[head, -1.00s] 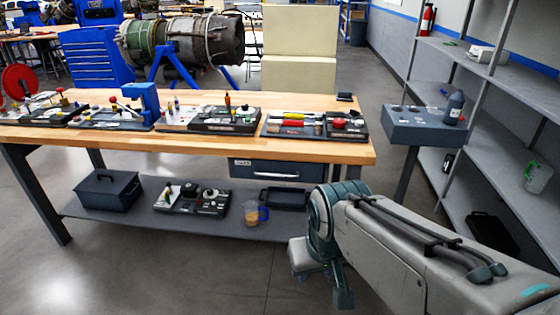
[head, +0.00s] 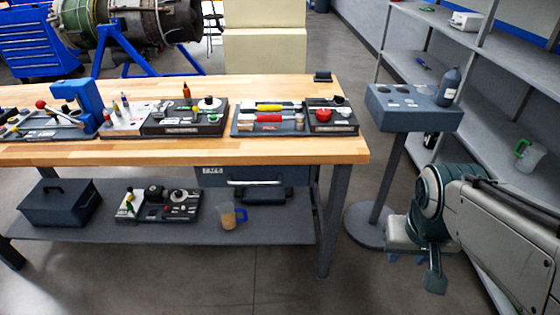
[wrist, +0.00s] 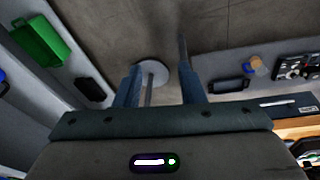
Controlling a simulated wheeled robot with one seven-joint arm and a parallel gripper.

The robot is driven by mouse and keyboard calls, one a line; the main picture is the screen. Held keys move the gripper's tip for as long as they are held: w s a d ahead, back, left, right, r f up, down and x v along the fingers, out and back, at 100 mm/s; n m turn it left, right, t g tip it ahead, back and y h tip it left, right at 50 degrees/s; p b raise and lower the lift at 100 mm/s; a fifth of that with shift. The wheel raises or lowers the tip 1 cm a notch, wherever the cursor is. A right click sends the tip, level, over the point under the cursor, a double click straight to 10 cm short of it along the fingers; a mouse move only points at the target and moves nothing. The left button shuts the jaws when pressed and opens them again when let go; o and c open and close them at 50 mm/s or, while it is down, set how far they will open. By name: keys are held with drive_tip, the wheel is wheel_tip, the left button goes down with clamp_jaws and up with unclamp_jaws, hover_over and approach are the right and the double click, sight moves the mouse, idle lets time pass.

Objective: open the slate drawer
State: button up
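The slate drawer (head: 285,175) hangs under the right part of the wooden workbench and looks shut. It has a pale bar handle (head: 255,182) and a small label at its left. In the wrist view the drawer (wrist: 295,105) is at the right edge, with its handle (wrist: 277,103) showing. My gripper (head: 406,259) is right of the bench, low beside the pedestal stand, well apart from the drawer. In the wrist view my gripper (wrist: 159,70) has its two blue fingers spread with nothing between them.
The bench (head: 310,152) has a leg at its right end and a lower shelf (head: 275,228) holding a toolbox (head: 60,203) and a cup (head: 231,217). The pedestal stand (head: 400,112) with a bottle (head: 448,86) is between bench and grey shelving (head: 500,112). Floor in front is clear.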

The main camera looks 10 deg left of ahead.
drive_tip(key=w+a+f+n+h+b, duration=0.1)
drive_tip(key=w+a+f+n+h, duration=0.15)
drive_tip(key=w, duration=0.35)
drive_tip(key=w+a+f+n+h+b, duration=0.1)
drive_tip(key=w+a+f+h, duration=0.15)
drive_tip(key=w, duration=0.35)
drive_tip(key=n+t+y+b, duration=0.3)
drive_tip(key=n+t, duration=1)
approach(253, 184)
drive_tip(key=p+x, duration=0.2)
drive_tip(key=x, duration=0.7)
drive_tip(key=shift+w+d+f, duration=0.1)
drive_tip(key=shift+w, duration=0.1)
clamp_jaws()
drive_tip(key=shift+s, duration=0.15)
